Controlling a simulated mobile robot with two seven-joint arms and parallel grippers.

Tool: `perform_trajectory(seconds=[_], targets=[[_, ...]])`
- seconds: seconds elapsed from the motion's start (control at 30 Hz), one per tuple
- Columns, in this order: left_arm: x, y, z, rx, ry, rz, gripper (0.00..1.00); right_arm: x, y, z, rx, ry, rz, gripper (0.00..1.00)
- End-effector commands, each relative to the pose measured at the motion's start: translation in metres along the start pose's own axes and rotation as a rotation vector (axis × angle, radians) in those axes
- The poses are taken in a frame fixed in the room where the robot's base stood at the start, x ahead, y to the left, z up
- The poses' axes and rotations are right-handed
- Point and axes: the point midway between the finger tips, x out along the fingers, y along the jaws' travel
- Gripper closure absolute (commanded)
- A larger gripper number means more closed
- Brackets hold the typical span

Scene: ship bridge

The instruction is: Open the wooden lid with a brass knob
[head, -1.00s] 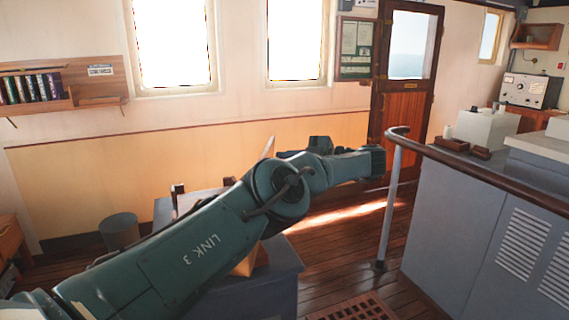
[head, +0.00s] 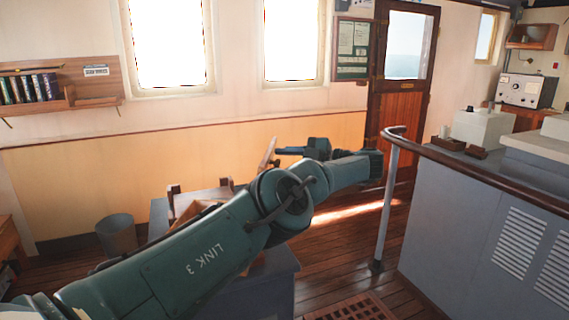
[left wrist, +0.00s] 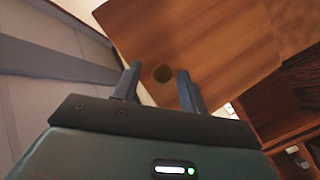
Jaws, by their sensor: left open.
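The wooden lid (head: 267,153) stands tilted up, seen nearly edge-on behind my left arm in the head view. My left gripper (head: 279,151) is open beside the lid's face. The wooden box (head: 180,207) under the lid is mostly hidden by my arm. My right gripper is out of view.
The box stands on a grey table (head: 283,277). A grey bin (head: 117,236) is left of it. A wooden handrail (head: 470,168) and grey console (head: 440,225) stand on the right. The wooden floor (head: 335,240) between table and console is clear.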

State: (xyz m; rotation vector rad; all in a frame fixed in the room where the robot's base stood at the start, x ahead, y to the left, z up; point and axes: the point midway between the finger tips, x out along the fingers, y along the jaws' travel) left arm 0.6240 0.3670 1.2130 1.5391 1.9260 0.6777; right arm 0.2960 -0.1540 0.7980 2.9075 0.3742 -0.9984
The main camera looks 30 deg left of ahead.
Motion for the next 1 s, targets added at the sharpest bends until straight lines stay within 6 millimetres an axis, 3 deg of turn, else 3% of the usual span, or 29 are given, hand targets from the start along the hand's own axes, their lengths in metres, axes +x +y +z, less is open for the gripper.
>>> perform_trajectory(seconds=[0.27,0.5,0.73,1.0], targets=[[-0.001,0.006,-0.006,-0.004,0.0,-0.001,0.58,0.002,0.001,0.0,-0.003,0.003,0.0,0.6],[-0.007,0.037,-0.037,-0.007,0.0,0.0,0.58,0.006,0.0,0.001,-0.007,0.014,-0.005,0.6],[-0.012,0.065,-0.066,-0.002,0.0,0.0,0.58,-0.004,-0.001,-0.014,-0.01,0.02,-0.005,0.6],[-0.012,0.07,-0.071,0.0,0.0,0.0,0.58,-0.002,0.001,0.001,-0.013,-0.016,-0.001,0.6]])
